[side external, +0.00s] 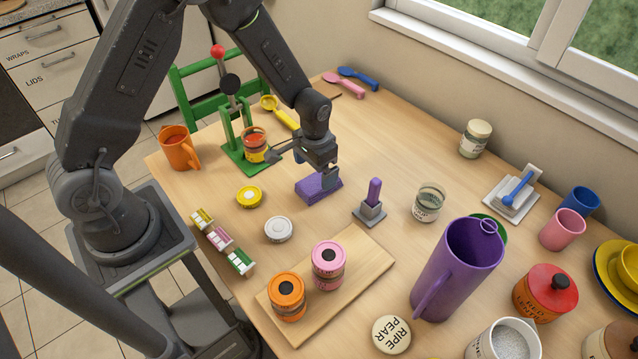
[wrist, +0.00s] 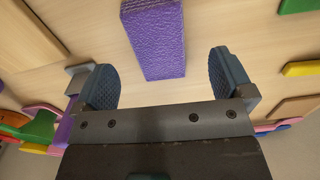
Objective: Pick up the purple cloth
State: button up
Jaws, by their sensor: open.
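The purple cloth (side external: 318,188) is a folded, textured block lying on the wooden table near its middle. In the wrist view the cloth (wrist: 154,40) is at the top centre, between the lines of the two fingers and beyond their tips. My gripper (side external: 328,172) is just above or beside the cloth in the side view, pointing down. Its two dark ribbed fingers (wrist: 162,76) are apart with nothing between them. I cannot tell the exact height gap to the cloth.
A purple-handled tool in a grey block (side external: 371,204) stands just right of the cloth. A green press with a jar (side external: 254,144) is behind left. A glass jar (side external: 428,203) and purple pitcher (side external: 459,268) stand right. A board with two jars (side external: 352,275) lies in front.

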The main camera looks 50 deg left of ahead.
aim_at(316, 181)
jog(key=shift+d+f, duration=0.1)
jog(key=shift+f, duration=2.3)
jog(key=shift+c, duration=0.5)
jog(key=c, duration=0.9)
